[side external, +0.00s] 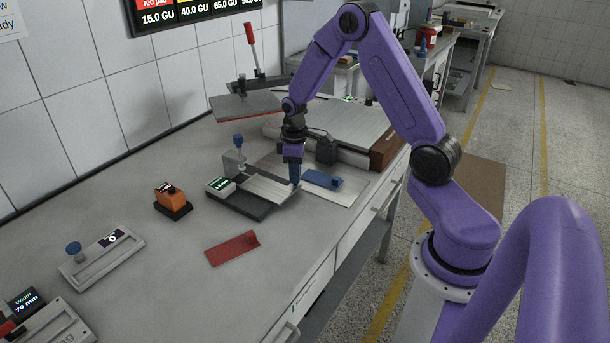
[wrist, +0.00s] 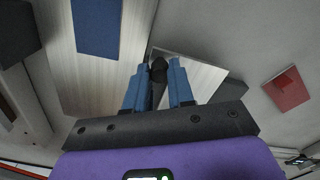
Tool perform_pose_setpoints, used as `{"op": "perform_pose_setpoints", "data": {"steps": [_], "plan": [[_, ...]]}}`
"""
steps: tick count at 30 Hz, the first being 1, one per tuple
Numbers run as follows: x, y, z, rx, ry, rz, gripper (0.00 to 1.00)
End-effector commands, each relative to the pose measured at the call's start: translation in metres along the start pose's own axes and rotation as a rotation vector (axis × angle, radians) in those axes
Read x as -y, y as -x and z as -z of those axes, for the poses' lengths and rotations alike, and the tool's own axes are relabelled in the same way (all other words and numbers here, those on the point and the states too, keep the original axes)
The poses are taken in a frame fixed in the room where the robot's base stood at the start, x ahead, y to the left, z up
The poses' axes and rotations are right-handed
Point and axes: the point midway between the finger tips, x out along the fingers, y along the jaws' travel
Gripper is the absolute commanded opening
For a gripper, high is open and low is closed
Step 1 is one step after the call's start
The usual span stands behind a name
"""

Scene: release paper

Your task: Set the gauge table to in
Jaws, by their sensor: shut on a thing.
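A small gauge (side external: 232,160) with a blue knob on its post and a lit green display stands on the bench. Its silver table plate (side external: 268,188) sits over a dark base (side external: 238,205) and reaches out from under the post to the right. The plate also shows in the wrist view (wrist: 195,75). My gripper (side external: 295,183) points down at the plate's right end. In the wrist view my blue fingers (wrist: 158,70) are shut on a dark round knob (wrist: 158,68) at the plate's edge. The lower part of the knob is hidden between the fingers.
A red pad (side external: 233,248) lies in front of the gauge, and a blue pad (side external: 322,179) lies on a metal sheet to its right. An orange device (side external: 171,200) stands to the left. A raised plate (side external: 245,105) with a red-handled lever is behind.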

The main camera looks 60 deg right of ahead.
Motion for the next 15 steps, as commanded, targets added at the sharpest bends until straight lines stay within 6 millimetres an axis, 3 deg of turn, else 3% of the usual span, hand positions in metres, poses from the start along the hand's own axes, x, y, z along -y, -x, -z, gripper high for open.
{"op": "perform_pose_setpoints", "data": {"steps": [6,15], "plan": [[-0.017,0.000,0.033,-0.003,0.002,-0.002,0.00],[-0.024,0.001,0.047,-0.004,0.001,-0.003,0.00]]}}
